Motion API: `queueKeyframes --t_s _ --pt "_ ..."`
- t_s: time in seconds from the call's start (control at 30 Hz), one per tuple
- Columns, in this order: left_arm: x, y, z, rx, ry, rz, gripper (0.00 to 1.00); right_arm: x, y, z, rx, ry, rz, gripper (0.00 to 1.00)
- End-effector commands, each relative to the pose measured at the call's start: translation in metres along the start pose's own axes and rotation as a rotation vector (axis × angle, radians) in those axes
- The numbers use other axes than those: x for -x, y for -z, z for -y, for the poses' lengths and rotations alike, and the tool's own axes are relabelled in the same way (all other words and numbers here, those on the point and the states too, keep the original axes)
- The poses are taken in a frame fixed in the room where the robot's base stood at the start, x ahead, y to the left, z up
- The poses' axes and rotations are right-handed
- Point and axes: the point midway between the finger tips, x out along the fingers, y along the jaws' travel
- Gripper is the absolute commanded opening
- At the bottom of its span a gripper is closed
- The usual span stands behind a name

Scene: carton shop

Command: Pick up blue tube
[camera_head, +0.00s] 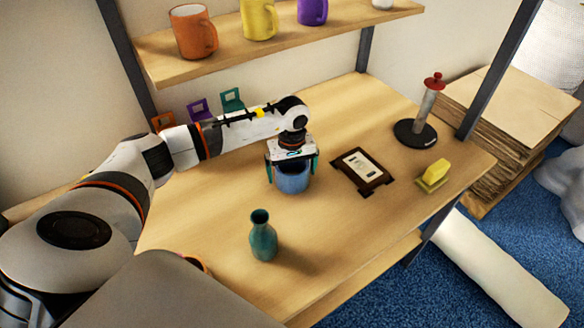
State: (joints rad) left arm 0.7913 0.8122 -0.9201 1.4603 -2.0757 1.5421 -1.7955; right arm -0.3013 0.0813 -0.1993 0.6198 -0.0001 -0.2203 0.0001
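The blue tube (291,180) is a short, wide blue cylinder on the wooden table, near its middle. It looks upright, and its top is partly hidden by my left gripper (291,171). That gripper points down over the tube, with one teal finger at each side of it. The fingers are spread wide, and a thin gap seems to show at the right finger. Whether either finger touches the tube is hard to tell. My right gripper is not in view.
A teal vase (263,236) stands in front of the tube. A dark framed panel (362,170), a yellow block-like object (433,176) and a black-based stand (415,132) are to the right. Mugs sit on the shelf (300,38) above. Bare tabletop lies front right.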

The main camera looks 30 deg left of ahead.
Motion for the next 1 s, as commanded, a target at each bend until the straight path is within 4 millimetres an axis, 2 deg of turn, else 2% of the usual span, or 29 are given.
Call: queueKeyframes --t_s 0.1,0.3,0.57,0.83,1.0 --pt "-0.008 0.001 0.0 0.0 -0.001 -0.002 1.0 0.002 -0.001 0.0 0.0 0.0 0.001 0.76" --pt "-0.008 0.0 0.0 0.0 0.0 0.0 1.0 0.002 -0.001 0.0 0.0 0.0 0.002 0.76" --pt "-0.008 0.0 0.0 0.0 0.0 0.0 0.59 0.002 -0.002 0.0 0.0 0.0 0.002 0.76" --pt "-0.006 0.0 0.0 0.0 0.001 0.001 0.59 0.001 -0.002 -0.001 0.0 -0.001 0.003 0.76" --pt "0.015 -0.001 0.001 0.0 0.004 0.004 0.59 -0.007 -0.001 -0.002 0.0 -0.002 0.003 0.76"
